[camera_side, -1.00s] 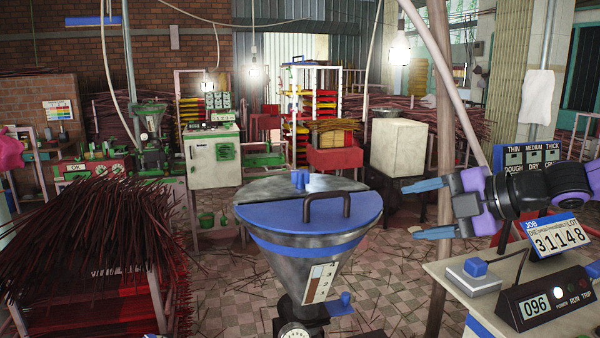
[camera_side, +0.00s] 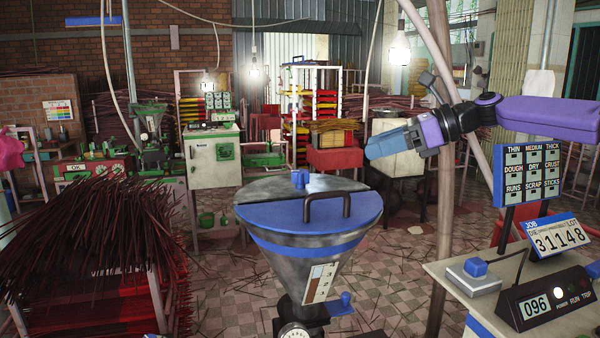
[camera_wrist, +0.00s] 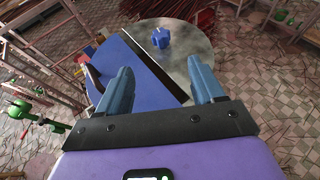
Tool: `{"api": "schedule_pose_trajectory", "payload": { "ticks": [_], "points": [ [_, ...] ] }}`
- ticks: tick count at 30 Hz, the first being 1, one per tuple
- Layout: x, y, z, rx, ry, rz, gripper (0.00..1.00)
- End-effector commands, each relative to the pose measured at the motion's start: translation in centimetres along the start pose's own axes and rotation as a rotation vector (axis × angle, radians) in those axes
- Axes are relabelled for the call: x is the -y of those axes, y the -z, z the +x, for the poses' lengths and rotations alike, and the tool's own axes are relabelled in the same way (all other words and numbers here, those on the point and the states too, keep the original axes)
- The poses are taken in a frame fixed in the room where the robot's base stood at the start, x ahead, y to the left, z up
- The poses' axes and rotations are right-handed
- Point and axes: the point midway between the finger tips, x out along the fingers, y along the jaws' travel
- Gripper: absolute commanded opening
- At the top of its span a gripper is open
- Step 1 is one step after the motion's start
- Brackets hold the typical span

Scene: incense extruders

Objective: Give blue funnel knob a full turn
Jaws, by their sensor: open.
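The metal funnel (camera_side: 290,268) stands in the middle of the side view, with a blue half lid (camera_side: 290,216) and a dark arched handle (camera_side: 327,204) on top. The blue knob (camera_side: 301,181) stands upright near the back of the funnel top. In the wrist view the knob (camera_wrist: 160,38) sits on the bare grey metal half, beyond my fingertips. My gripper (camera_side: 368,146) is up and to the right of the funnel in the side view, pointing left. In the wrist view my gripper (camera_wrist: 160,80) has its fingers apart with nothing between them, clear of the knob.
A smaller blue lever (camera_side: 346,300) sticks out low on the funnel's neck. A bench with a 096 counter box (camera_side: 535,306) stands at right, below a label board (camera_side: 527,175). A wooden post (camera_side: 440,230) stands right of the funnel. Air above the funnel is clear.

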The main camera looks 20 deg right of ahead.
Motion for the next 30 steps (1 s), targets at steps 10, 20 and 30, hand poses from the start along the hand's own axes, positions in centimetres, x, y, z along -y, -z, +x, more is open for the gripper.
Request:
{"api": "schedule_pose_trajectory", "payload": {
  "ticks": [10, 20, 30],
  "points": [
    [0.0, 0.2, 4.0, -0.009, -0.005, -0.009, 0.67],
    [0.0, 0.2, 10.3, -0.008, -0.004, -0.008, 0.67],
    [0.0, 0.2, 15.7, -0.007, -0.001, -0.009, 0.67]
  ]
}}
